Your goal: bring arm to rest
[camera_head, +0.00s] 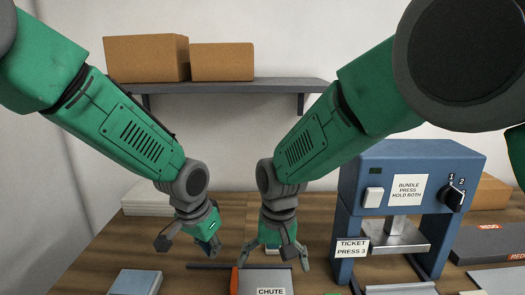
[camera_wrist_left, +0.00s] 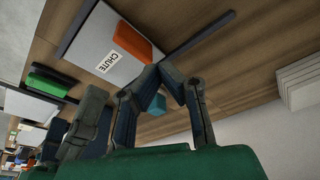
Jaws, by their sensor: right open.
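My left gripper (camera_head: 188,244) hangs fingers down over the table at the left of the middle in the head view. Its fingers look spread apart. In the left wrist view its dark fingers (camera_wrist_left: 150,95) fill the lower middle, and no object is clearly held. My right gripper (camera_head: 274,258) points down just above the chute plate (camera_head: 262,282), with its fingers spread and empty. Whether it touches the plate I cannot tell. Both arms are bent and reach forward over the table.
The blue bundle press (camera_head: 361,177) stands at the right, beside my right arm. A shelf (camera_head: 225,86) with two cardboard boxes (camera_head: 147,58) is behind. Bare wood shows left of the grippers.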

